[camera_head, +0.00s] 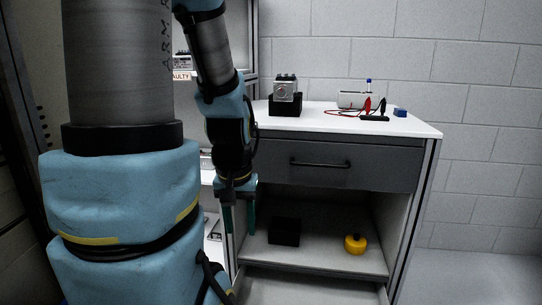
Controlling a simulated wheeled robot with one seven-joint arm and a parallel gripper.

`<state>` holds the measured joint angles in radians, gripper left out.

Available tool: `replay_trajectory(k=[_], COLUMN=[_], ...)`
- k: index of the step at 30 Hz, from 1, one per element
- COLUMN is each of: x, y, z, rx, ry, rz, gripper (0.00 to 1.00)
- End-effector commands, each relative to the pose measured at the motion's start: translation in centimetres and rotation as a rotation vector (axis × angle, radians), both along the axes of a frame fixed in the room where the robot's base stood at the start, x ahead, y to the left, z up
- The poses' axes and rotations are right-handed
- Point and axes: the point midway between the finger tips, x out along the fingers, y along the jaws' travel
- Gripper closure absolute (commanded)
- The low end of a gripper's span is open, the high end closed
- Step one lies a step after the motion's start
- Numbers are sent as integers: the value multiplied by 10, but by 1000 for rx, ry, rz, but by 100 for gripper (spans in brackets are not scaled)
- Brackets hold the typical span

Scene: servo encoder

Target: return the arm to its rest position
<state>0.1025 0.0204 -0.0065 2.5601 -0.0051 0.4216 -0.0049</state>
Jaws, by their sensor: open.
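My gripper (240,217) hangs pointing down at the left centre of the view. Its two green fingers are apart, with nothing seen between them. It is in front of the left side of the workbench cabinet, below the height of the benchtop (330,124). My arm, grey and light blue, fills much of the left of the view and hides part of the shelving behind it.
A grey device in a black holder (285,97), a white box (355,100), red and black clips (374,108) and a blue block (400,113) are on the benchtop. Below the closed drawer (345,170), a black box (285,231) and a yellow round object (355,244) stand on the shelf.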

Motion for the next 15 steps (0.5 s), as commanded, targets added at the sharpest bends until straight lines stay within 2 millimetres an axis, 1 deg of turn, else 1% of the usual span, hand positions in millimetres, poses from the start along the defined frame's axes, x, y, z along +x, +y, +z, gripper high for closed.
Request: replay_trajectory(k=[1,3,9,12,15], x=[0,0,0,0,0], y=[0,0,0,0,0], z=[34,56,118,144,162], rx=[0,0,0,0,0], ry=[0,0,0,1,1], rz=[0,0,0,0,0], gripper=[53,53,53,53,53])
